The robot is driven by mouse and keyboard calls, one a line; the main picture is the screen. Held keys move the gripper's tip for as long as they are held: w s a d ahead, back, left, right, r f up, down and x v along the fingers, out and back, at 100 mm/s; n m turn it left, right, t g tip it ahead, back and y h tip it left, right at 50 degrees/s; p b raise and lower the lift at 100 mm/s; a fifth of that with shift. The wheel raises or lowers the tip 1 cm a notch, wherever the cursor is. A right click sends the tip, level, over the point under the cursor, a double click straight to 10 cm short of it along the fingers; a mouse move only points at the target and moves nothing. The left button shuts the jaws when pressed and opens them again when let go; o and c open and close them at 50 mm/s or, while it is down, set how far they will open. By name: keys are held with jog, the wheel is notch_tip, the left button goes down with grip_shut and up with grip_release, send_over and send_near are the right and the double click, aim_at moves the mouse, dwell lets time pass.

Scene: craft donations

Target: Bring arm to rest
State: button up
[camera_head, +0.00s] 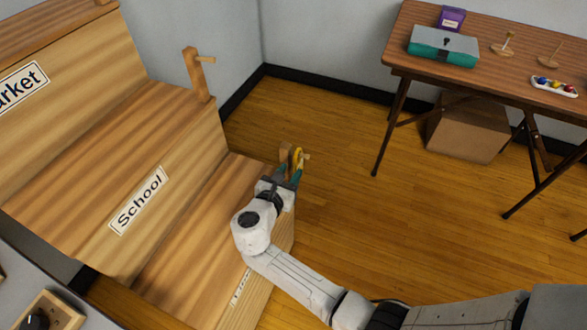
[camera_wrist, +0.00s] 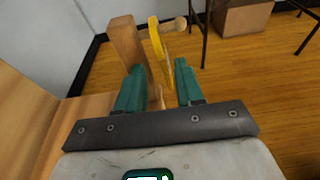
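My gripper (camera_head: 286,176) is at the end of my outstretched arm, over the outer end of the lowest wooden step. In the wrist view its two teal fingers (camera_wrist: 158,76) are spread apart with a gap between them. A yellow ring-like thing (camera_wrist: 154,36) hangs on the peg (camera_wrist: 176,24) of a short wooden post (camera_wrist: 126,44), just beyond the fingertips. The ring (camera_head: 298,154) also shows in the head view, partly hidden by the fingers. I see no finger pressing on it.
The stepped wooden stand (camera_head: 95,180) carries "School" and "…arket" labels and another peg post (camera_head: 196,76) higher up. A folding table (camera_head: 490,60) holds a teal-grey case (camera_head: 443,46), a purple box and small items. A cardboard box (camera_head: 468,130) sits beneath. Floor between is clear.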

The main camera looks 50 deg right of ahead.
jog(key=p+v, duration=0.1)
jog(key=v, duration=0.7)
jog(key=shift+s+a, duration=0.2)
jog(key=s+d+m+g+y+p, duration=0.2)
jog(key=s+m+y+p, duration=0.1)
jog(key=s+m, duration=0.35)
jog(key=s+d+m+g+y+p, duration=0.2)
jog(key=s+d+m+y+p, duration=0.1)
jog(key=s+m, duration=0.35)
jog(key=s+a+r+m+y+p, duration=0.5)
jog(key=s+a+r+m+y, duration=0.1)
jog(key=s+r+m+y, duration=0.1)
jog(key=s+m+y, duration=0.1)
jog(key=s+m, duration=0.1)
jog(key=s, duration=0.1)
jog(key=shift+s+r, duration=0.15)
jog(key=shift+r, duration=0.1)
dwell(0.6)
